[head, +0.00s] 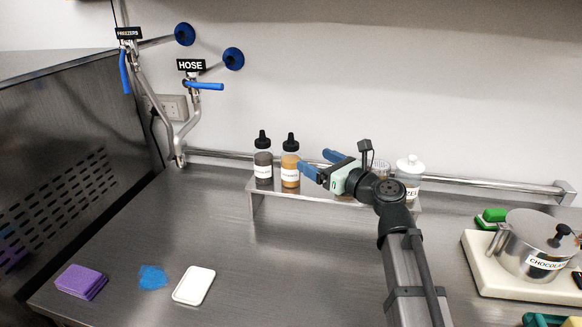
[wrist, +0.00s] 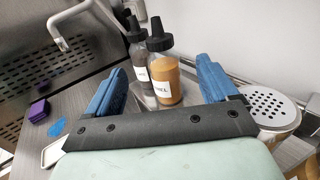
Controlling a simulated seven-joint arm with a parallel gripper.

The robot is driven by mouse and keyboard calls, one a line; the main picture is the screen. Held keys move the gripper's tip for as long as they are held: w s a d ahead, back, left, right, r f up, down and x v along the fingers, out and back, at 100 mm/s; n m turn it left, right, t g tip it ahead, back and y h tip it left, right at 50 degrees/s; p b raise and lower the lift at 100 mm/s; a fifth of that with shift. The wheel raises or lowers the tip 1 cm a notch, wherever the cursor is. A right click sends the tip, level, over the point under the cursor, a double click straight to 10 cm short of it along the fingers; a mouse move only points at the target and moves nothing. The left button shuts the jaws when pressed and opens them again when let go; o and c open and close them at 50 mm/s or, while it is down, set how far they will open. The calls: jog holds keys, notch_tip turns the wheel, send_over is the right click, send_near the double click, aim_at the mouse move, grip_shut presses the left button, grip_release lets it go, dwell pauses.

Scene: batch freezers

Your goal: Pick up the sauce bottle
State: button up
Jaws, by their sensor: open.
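Two sauce bottles with black nozzle caps stand upright side by side on a low metal shelf (head: 336,203). One holds caramel-coloured sauce (head: 290,172) and has a white label; the other is dark brown (head: 263,166), to its left. In the wrist view the caramel bottle (wrist: 165,83) appears between my two blue fingers, nearer than the dark bottle (wrist: 139,66), which is partly hidden behind it. My gripper (head: 320,164) is open and empty, just right of the caramel bottle, its fingers pointing towards it. I cannot tell whether a finger touches it.
A shaker with a perforated lid (wrist: 270,103) and a white-capped container (head: 410,170) stand on the shelf's right. A wall rail runs behind. A chocolate pot (head: 536,246) sits far right.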

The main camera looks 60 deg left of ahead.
aim_at(295, 152)
jog(key=a, duration=0.3)
jog(key=s+a, duration=0.1)
jog(key=a, duration=0.6)
jog(key=shift+s+a+f, duration=0.2)
jog(key=shift+s+a, duration=0.1)
jog(key=shift+a, duration=0.05)
jog(key=shift+d, duration=0.1)
jog(key=c, duration=1.2)
jog(key=shift+s+f, duration=0.1)
jog(key=shift+f, duration=0.05)
grip_shut()
